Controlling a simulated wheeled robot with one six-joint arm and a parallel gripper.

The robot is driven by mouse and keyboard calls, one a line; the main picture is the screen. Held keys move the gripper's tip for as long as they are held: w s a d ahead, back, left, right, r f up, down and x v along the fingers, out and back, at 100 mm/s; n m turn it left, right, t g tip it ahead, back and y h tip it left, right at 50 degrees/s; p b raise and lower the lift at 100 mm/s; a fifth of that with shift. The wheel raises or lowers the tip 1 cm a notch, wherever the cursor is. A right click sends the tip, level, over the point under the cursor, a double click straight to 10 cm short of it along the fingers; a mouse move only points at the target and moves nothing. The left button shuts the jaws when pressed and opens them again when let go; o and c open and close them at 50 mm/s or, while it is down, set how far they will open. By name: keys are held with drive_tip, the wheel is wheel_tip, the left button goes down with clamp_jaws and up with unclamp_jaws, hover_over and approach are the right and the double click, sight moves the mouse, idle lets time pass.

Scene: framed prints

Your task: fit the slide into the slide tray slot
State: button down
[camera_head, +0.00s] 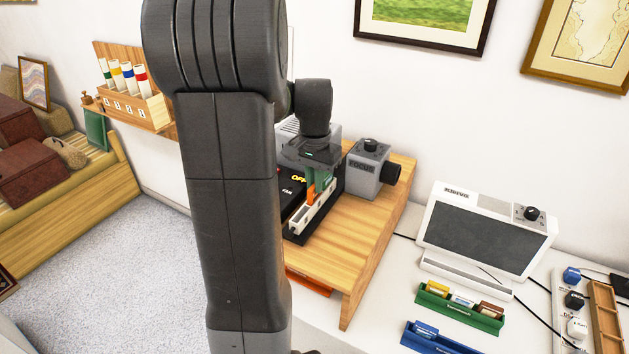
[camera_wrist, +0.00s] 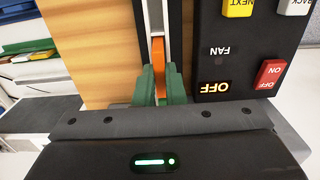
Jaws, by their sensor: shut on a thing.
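My gripper (camera_head: 318,184) has green fingers and points down over the slide tray on the wooden stand. In the wrist view my gripper (camera_wrist: 159,88) is shut on a thin orange slide (camera_wrist: 158,62), held edge-on. The slide (camera_head: 311,193) shows as a small orange strip in the head view. The long pale slide tray (camera_head: 303,220) lies along the side of the black projector. In the wrist view the tray (camera_wrist: 155,14) runs away just beyond the slide. The slide's lower edge is hidden, so I cannot tell whether it is in a slot.
The projector's control panel (camera_wrist: 219,62) with its buttons is close beside my fingers. A grey focus unit (camera_head: 368,172) stands behind on the wooden stand (camera_head: 350,235). A white light box (camera_head: 485,235), green slide rack (camera_head: 460,310) and blue rack (camera_head: 435,343) stand to the right.

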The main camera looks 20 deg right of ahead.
drive_tip(key=shift+f, duration=0.15)
drive_tip(key=shift+f, duration=0.1)
drive_tip(key=c, duration=1.9)
unclamp_jaws()
drive_tip(key=shift+f, duration=0.1)
drive_tip(key=shift+c, duration=0.2)
drive_tip(key=o, duration=0.4)
drive_tip(key=shift+o, duration=0.2)
wheel_tip(320, 180, up, 12)
drive_tip(key=shift+r, duration=0.2)
